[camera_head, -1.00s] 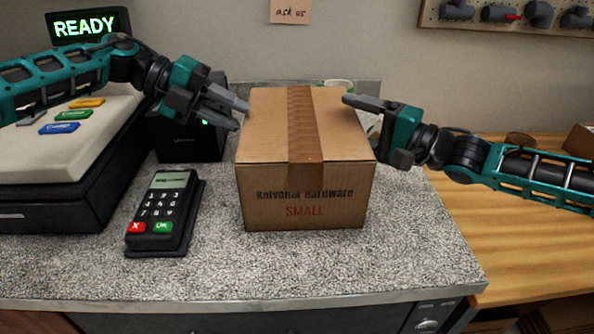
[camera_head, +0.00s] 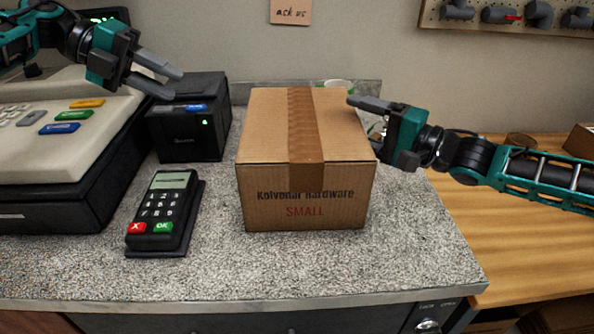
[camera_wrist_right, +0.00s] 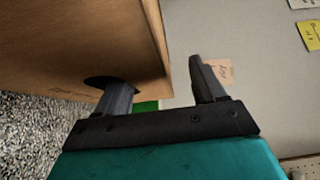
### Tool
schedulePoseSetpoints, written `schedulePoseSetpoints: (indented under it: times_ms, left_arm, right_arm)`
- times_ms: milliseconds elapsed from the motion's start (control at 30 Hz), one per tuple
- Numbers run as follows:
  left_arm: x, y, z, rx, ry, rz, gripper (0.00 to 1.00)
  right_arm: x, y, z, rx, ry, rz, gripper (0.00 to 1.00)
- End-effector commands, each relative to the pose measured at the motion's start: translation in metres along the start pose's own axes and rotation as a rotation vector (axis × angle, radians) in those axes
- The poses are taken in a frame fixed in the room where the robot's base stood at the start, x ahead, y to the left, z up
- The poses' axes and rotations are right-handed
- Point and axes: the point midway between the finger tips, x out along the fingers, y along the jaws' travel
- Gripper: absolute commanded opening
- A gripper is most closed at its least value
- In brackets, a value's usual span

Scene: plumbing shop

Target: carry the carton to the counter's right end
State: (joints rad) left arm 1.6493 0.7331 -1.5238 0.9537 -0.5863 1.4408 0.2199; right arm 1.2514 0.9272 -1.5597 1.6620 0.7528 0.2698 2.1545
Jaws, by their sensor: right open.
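The closed brown carton (camera_head: 303,208), taped along its top and printed "SMALL", sits upright on the speckled grey counter (camera_head: 400,255), with bare counter between it and the right end. My left gripper (camera_head: 176,85) is open and empty, up and left of the carton, above the small black printer. My right gripper (camera_head: 364,122) is open at the carton's right side. In the right wrist view, one finger reaches the dark hand hole (camera_wrist_right: 98,81) in the carton's side, its tip seemingly inside; the other finger is clear of the carton.
A card terminal (camera_head: 163,212) lies left of the carton, and the black printer (camera_head: 190,135) stands behind it. A cash register (camera_head: 60,150) fills the left. A lower wooden surface (camera_head: 510,225) adjoins the counter's right end. A whitish object shows partly behind the carton.

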Motion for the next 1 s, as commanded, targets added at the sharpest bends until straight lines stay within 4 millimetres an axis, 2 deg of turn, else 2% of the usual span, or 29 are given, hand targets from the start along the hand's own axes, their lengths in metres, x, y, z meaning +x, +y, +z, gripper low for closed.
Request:
schedulePoseSetpoints:
  times_ms: [500,700,1000]
  left_arm:
    - [0.0,0.0,0.0,0.0,0.0,0.0,0.31]
    - [0.0,0.0,0.0,0.0,0.0,0.0,0.31]
    - [0.0,0.0,0.0,0.0,0.0,0.0,0.31]
  right_arm:
    - [-0.094,0.0,-0.001,0.0,0.003,0.001,0.69]
    - [-0.111,0.0,0.0,0.0,0.001,0.0,0.69]
    - [-0.114,0.0,0.0,0.001,0.0,0.0,0.69]
